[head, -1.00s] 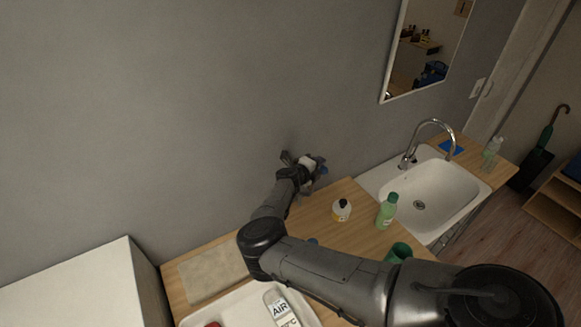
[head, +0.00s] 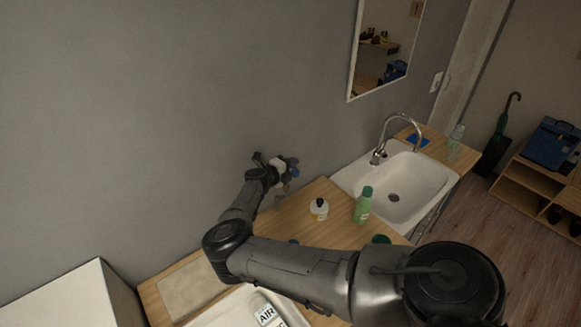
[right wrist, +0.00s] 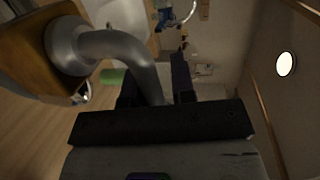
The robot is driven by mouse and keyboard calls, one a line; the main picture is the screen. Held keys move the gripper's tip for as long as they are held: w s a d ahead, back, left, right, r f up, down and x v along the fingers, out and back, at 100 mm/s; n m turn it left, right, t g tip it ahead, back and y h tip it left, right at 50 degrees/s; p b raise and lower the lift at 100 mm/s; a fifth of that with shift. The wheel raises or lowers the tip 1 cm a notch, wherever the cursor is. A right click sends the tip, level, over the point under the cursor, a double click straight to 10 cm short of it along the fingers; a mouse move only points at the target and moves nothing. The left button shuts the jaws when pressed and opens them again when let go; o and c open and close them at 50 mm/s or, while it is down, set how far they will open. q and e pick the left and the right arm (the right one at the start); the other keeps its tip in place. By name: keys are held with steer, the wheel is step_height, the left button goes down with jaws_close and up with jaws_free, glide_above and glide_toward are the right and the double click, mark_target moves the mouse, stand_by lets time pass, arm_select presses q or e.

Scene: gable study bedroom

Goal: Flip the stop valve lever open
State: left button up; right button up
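My right gripper (head: 288,168) is at the grey wall, above the back edge of the wooden counter. In the right wrist view its two fingers (right wrist: 157,92) stand apart. A curved grey metal pipe (right wrist: 118,46) with a round flange (right wrist: 68,47) reaches down towards the space between them. I cannot tell whether it touches a finger, or whether it is part of the stop valve. No lever can be made out clearly; in the head view my gripper and wrist cover that spot. My left gripper is not in view.
The wooden counter (head: 290,218) carries a small white bottle with a dark cap (head: 319,209) and a green bottle (head: 363,205). A white sink (head: 425,178) with a chrome tap (head: 379,155) is to the right. A mirror (head: 384,45) hangs above. A white tray (head: 228,304) is in front.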

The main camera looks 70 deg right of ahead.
steer(key=o, duration=0.3)
steer(key=shift+s+f, duration=0.15)
steer(key=shift+s, duration=0.1)
steer(key=shift+w, duration=0.15)
steer(key=b+v, duration=0.3)
steer(key=v, duration=1)
steer(key=shift+a, duration=0.35)
